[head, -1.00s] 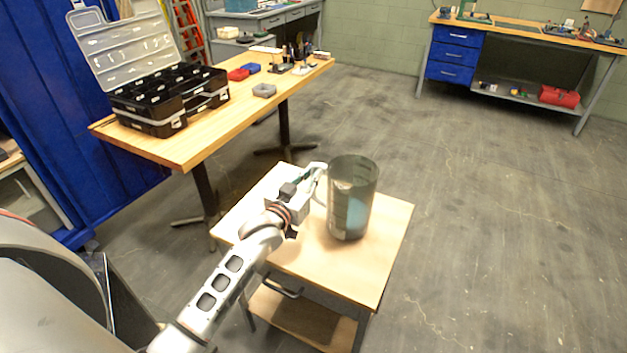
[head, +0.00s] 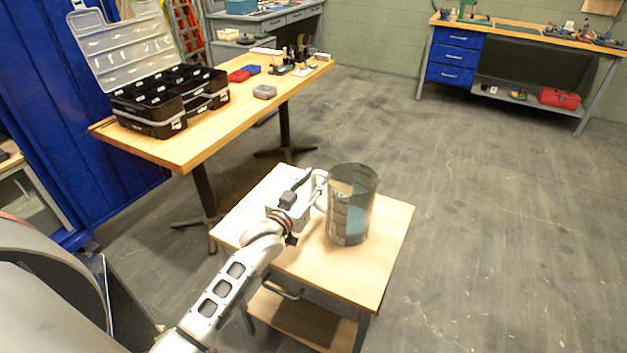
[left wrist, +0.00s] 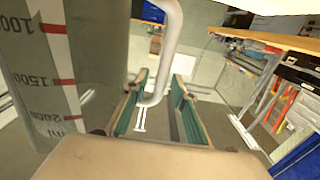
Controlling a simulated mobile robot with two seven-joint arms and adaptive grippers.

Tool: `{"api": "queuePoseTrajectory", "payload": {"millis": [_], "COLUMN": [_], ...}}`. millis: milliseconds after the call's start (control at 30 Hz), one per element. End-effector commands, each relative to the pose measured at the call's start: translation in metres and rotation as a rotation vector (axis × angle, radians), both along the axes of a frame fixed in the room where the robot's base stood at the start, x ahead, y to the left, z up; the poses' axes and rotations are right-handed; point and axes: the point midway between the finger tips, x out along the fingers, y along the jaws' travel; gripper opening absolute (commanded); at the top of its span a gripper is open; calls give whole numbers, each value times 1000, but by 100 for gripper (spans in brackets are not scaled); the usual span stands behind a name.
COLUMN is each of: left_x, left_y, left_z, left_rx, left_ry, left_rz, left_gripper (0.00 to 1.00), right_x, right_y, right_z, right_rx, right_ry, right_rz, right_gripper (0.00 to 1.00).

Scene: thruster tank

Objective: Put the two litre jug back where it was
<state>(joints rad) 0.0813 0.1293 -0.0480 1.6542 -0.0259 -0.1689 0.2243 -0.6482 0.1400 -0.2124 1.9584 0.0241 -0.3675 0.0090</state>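The two litre jug (head: 352,210) is a tall, see-through grey cylinder, standing on the small wooden-topped table (head: 375,265). Its curved handle is on its left side, towards my left gripper. In the left wrist view the jug's wall (left wrist: 80,70), with red marks and numbers, fills the left side. My left gripper (head: 312,184) is beside the jug in the head view. In the left wrist view its two green-padded fingers (left wrist: 160,108) are spread, with the pale handle (left wrist: 165,60) between them and a gap beside it. My right gripper is not in view.
A workbench (head: 180,150) at the left holds an open black case (head: 165,100) and small red, blue and grey trays. A bench with blue drawers (head: 453,58) stands at the back right. The floor right of the small table is clear.

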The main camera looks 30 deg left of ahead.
Motion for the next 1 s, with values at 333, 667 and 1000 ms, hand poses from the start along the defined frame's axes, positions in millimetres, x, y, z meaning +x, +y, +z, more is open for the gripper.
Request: {"api": "queuePoseTrajectory", "payload": {"millis": [333,667,1000], "left_x": [-43,-103,-120], "left_y": [2,3,4], "left_z": [1,1,3], "left_rx": [0,0,0], "left_ry": [2,2,-1], "left_rz": [0,0,0], "left_gripper": [27,27,27], "right_x": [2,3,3], "right_y": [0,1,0], "right_z": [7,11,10], "right_rx": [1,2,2], "right_ry": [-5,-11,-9], "right_rz": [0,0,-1], "right_gripper": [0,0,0]}}
